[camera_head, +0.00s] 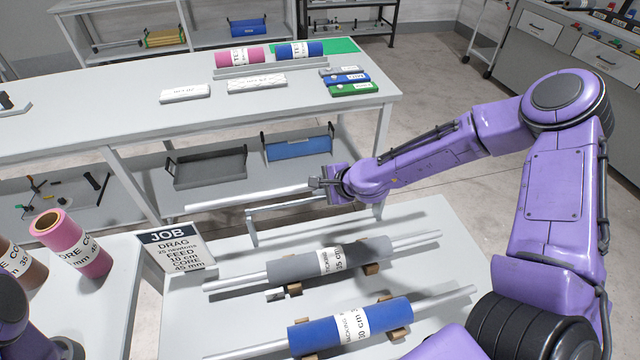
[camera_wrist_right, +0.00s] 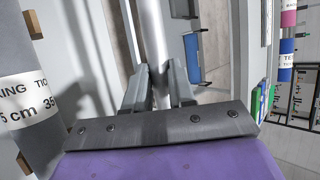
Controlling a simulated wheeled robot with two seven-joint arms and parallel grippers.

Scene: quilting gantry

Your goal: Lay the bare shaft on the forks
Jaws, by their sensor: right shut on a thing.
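The bare shaft (camera_head: 250,197) is a plain silver rod, held nearly level above the far edge of the near table. My right gripper (camera_head: 318,184) is shut on its right end, and the shaft reaches out to the left. In the right wrist view the shaft (camera_wrist_right: 154,32) runs away between the two fingers (camera_wrist_right: 158,88). A pale bracket (camera_head: 285,204) with thin legs stands just below the shaft; I cannot tell whether it is the forks or whether they touch. My left gripper is not in view; only a bit of my left arm shows at lower left.
A grey roll (camera_head: 300,265) and a blue roll (camera_head: 350,322), both on shafts, lie on wooden blocks on the near table. A JOB sign (camera_head: 176,246) stands left of them. A pink roll (camera_head: 72,243) stands on the left table. A long workbench (camera_head: 130,120) lies behind.

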